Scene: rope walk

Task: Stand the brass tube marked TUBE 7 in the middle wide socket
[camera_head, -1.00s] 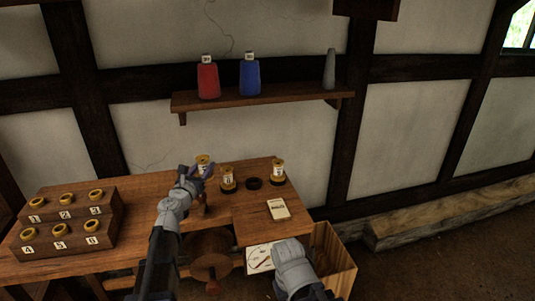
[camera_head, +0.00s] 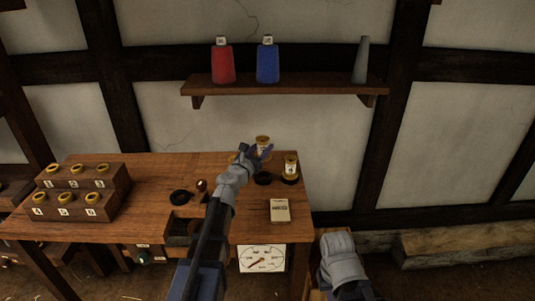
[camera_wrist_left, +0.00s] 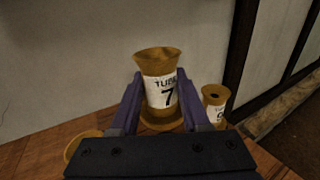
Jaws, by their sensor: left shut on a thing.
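The brass tube marked TUBE 7 (camera_head: 263,142) is upright in my left gripper (camera_head: 261,153). In the left wrist view its white label reads TUBE 7 (camera_wrist_left: 160,88), between the two purple fingers (camera_wrist_left: 158,105). In the head view it appears above the dark round middle socket (camera_head: 263,179), which looks empty; the gap is hard to judge. To the right, another labelled brass tube (camera_head: 291,165) stands in a dark socket. Left of the middle socket, a brass rim (camera_head: 233,158) shows partly behind my gripper. Only my right arm's wrist part shows, not its fingers.
A stepped rack (camera_head: 105,198) with several numbered brass-rimmed holes stands at the left. A dark ring (camera_head: 181,197) and a small copper-coloured knob (camera_head: 201,185) are on the bench. A label card (camera_head: 279,210) lies near the front right. A shelf (camera_head: 300,88) hangs above with red and blue cones.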

